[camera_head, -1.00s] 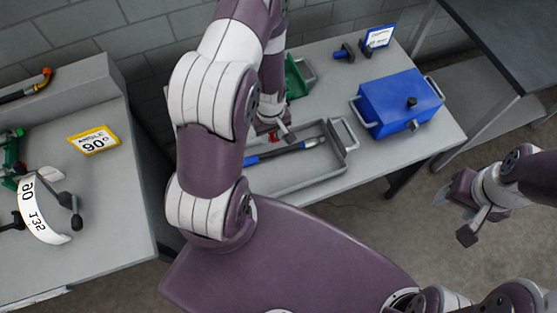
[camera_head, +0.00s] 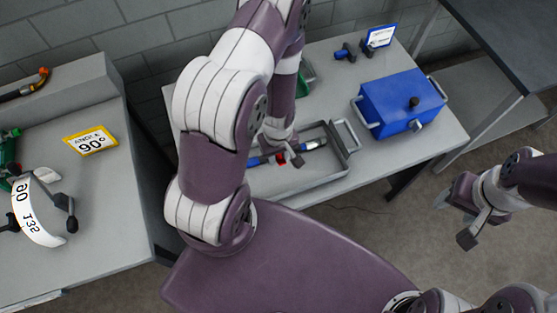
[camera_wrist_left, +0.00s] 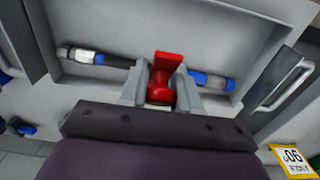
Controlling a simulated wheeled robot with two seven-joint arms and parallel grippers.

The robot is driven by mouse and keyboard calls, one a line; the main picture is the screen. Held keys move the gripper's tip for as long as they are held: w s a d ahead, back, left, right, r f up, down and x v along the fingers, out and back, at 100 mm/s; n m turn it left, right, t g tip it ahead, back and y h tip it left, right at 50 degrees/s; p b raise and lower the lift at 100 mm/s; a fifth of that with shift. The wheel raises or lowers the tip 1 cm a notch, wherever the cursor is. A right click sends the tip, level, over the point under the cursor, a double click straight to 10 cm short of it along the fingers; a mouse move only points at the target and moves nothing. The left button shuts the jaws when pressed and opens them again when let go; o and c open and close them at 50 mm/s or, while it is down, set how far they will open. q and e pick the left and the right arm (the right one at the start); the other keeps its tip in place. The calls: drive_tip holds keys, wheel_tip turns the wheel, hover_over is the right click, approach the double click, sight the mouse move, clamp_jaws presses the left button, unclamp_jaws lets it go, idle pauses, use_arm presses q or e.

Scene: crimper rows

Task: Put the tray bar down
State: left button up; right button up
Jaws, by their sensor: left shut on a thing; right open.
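My left gripper (camera_head: 290,160) is low over the tray, at the bar's middle. In the left wrist view, its fingers (camera_wrist_left: 160,88) are shut on a small upright red piece (camera_wrist_left: 160,75), right where the bar passes. The fingers hide that part of the bar, so I cannot tell whether the red piece is joined to it. My right gripper (camera_head: 462,212) is open and empty, off the table to the right.
A blue box (camera_head: 400,100) with side handles stands right of the tray. A green object (camera_head: 306,80) is behind my left arm. A sign (camera_head: 380,36) stands at the back. On the left table are a yellow 90° sign (camera_head: 90,141) and a white curved scale (camera_head: 36,215).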

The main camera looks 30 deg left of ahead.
use_arm(q)
drive_tip(key=shift+s+d+f+b, duration=0.25)
drive_tip(key=shift+f+b, duration=0.2)
drive_tip(key=shift+f, duration=0.2)
drive_tip(key=shift+s+d+f+b, duration=0.25)
drive_tip(key=shift+f+b, duration=0.2)
drive_tip(key=shift+f, duration=0.15)
drive_tip(key=b, duration=0.4)
hover_over(283, 188)
drive_tip(key=f, duration=0.5)
drive_tip(key=shift+w+a+f, duration=0.2)
drive_tip(key=shift+f, duration=0.2)
drive_tip(key=shift+s+d+f+b, duration=0.25)
drive_tip(key=shift+f+b, duration=0.2)
drive_tip(key=shift+f, duration=0.05)
drive_tip(key=o, duration=0.8)
drive_tip(key=shift+r, duration=0.1)
